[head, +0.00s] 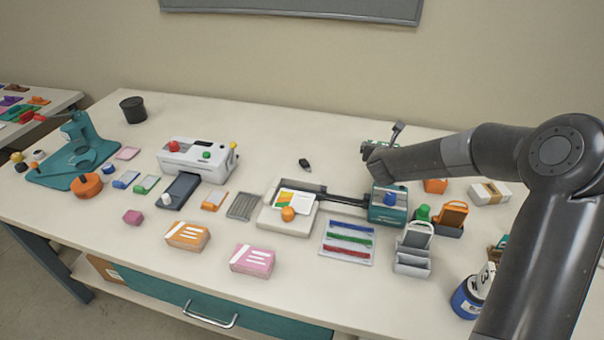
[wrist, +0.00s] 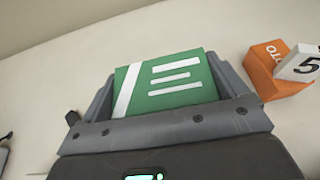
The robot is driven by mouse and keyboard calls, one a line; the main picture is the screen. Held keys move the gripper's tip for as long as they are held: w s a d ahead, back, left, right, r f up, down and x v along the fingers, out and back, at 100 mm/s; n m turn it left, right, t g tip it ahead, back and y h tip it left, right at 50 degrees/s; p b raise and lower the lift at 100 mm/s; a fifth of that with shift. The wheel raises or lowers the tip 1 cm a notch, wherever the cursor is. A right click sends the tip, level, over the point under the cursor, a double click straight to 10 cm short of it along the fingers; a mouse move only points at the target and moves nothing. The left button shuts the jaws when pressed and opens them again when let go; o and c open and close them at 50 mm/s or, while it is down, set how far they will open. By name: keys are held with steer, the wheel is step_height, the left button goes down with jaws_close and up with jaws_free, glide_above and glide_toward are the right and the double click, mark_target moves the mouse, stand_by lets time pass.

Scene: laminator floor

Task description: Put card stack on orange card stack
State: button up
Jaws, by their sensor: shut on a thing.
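My gripper (wrist: 168,90) is shut on a green card stack (wrist: 180,78) with white stripes, held between its two grey fingers in the wrist view. In the head view my gripper (head: 376,150) is at the back right of the table, and only a sliver of green shows there; my arm hides most of the held stack. The orange card stack (head: 187,236), with white stripes on top, lies at the front left of the table, well to the left of my gripper. Its top is clear.
A pink card stack (head: 252,260) lies right of the orange one. An orange box (wrist: 270,65) and a white box (wrist: 302,64) are near my gripper.

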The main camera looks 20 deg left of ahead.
steer(key=s+a+n+g+y, duration=0.1)
steer(key=s+a+n+y, duration=0.1)
steer(key=s+a, duration=0.35)
steer(key=s+a+n+y, duration=0.2)
steer(key=s+a+y, duration=0.1)
steer(key=a, duration=0.6)
steer(key=s+a+n+g+y, duration=0.1)
steer(key=s+a+n+y, duration=0.1)
steer(key=s+a, duration=0.35)
steer(key=s+a+r+n+g+y, duration=0.1)
steer(key=s+a+n+g+y, duration=0.25)
steer(key=s+a, duration=0.6)
steer(key=n+g+y, duration=0.2)
steer(key=n+g, duration=0.1)
steer(key=n, duration=0.1)
glide_above(186, 232)
steer(key=f, duration=0.3)
steer(key=shift+w+d, duration=0.15)
steer(key=shift+d, duration=0.2)
steer(key=shift+a+f, duration=0.35)
steer(key=shift+a, duration=0.05)
steer(key=shift+f, duration=1.95)
steer(key=shift+f, duration=0.1)
